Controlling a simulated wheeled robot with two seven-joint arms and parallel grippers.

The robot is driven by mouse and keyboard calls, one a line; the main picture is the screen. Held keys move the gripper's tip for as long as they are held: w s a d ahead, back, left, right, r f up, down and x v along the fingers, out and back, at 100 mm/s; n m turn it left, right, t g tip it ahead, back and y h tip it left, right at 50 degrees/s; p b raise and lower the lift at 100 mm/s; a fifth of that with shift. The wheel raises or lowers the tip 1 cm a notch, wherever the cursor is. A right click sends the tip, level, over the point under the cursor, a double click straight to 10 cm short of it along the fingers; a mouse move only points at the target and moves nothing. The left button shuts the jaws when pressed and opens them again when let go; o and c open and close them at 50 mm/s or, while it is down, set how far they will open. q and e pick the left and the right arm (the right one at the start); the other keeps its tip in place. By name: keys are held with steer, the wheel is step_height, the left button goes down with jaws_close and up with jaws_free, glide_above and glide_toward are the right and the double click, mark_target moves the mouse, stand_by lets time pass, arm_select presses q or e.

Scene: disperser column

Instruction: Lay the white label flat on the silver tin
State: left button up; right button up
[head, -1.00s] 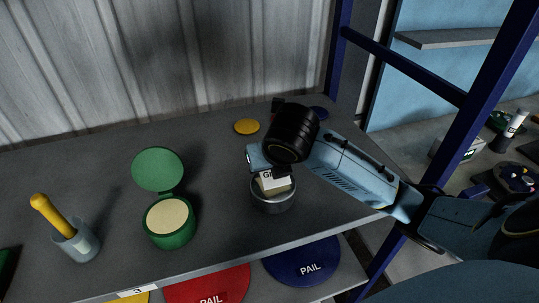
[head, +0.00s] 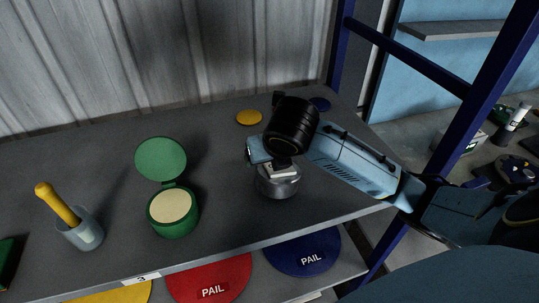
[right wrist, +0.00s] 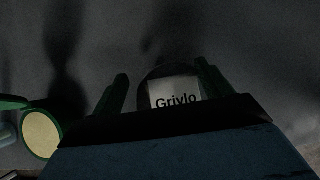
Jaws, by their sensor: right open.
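The silver tin (head: 279,188) stands on the grey shelf, under my right gripper. The white label (head: 282,172) is at the tin's top and looks about flat in the head view, partly covered by the gripper. In the right wrist view the label (right wrist: 174,92) shows dark lettering reading "Grivlo" and lies over the dark round tin top. My right gripper (right wrist: 163,88) is open, with one finger on each side of the label and apart from it. In the head view its fingertips are mostly hidden behind the wrist. My left gripper is not in view.
A green tin with its lid raised (head: 172,211) and a grey-blue cup with a yellow-handled tool (head: 85,236) stand to the left. A blue rack post (head: 477,115) rises on the right.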

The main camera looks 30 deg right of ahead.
steer(key=shift+s+d+f, duration=0.1)
steer(key=shift+s+f, duration=0.3)
steer(key=shift+f, duration=0.3)
steer(key=shift+r, duration=0.2)
steer(key=shift+r, duration=0.3)
steer(key=v, duration=1)
steer(key=shift+w+r, duration=0.1)
steer(key=shift+w, duration=0.05)
steer(key=shift+b+v, duration=1.4)
steer(key=shift+b, duration=0.3)
